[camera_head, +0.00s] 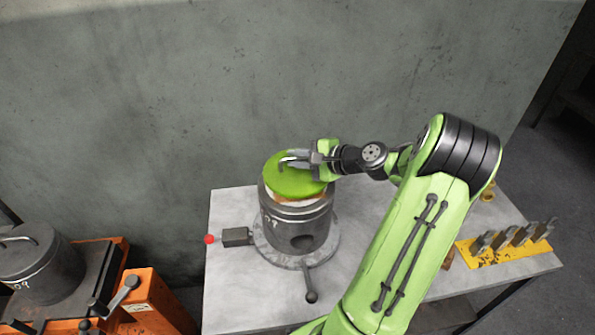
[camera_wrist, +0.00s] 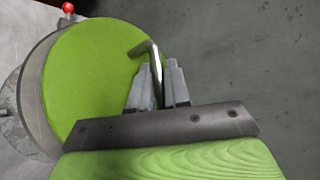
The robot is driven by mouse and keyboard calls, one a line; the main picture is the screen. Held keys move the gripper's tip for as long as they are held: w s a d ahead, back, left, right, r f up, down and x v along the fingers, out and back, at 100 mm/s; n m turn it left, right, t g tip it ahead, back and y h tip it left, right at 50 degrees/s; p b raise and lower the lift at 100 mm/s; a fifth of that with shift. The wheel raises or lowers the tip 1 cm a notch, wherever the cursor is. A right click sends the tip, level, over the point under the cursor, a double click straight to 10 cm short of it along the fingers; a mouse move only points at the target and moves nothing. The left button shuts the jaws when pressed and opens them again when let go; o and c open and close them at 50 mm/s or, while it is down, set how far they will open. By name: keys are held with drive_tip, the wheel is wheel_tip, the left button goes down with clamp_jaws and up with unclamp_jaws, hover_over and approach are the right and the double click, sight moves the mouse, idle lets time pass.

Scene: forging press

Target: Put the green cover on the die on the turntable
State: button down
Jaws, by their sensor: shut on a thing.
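The green cover (camera_head: 295,184) is a round disc with a bent metal handle (camera_wrist: 150,55). It sits at the top of the dark cylindrical die (camera_head: 297,222), with a pale and orange-brown band showing below its edge. Whether it is fully seated I cannot tell. The die stands on the round grey turntable (camera_head: 268,247) on the table. My gripper (camera_head: 300,160) is at the cover's handle, on its right side. In the wrist view my gripper (camera_wrist: 158,75) has its fingers shut on the handle, and the cover (camera_wrist: 85,85) fills the left.
The turntable has a lever with a dark knob (camera_head: 311,296) in front and a red knob (camera_head: 209,239) at left. A yellow plate with several metal blocks (camera_head: 505,245) lies at right. Another dark cylinder (camera_head: 38,265) stands on orange equipment at far left. A grey wall is behind.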

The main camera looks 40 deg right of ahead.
drive_tip(key=f, duration=0.3)
drive_tip(key=shift+w+d+f, duration=0.1)
drive_tip(key=shift+w+f, duration=0.05)
drive_tip(key=shift+w, duration=0.15)
drive_tip(key=shift+f, duration=0.2)
drive_tip(key=shift+s+r, duration=0.1)
drive_tip(key=shift+s, duration=0.1)
drive_tip(key=c, duration=1.4)
unclamp_jaws()
drive_tip(key=shift+f, duration=0.2)
drive_tip(key=o, duration=0.3)
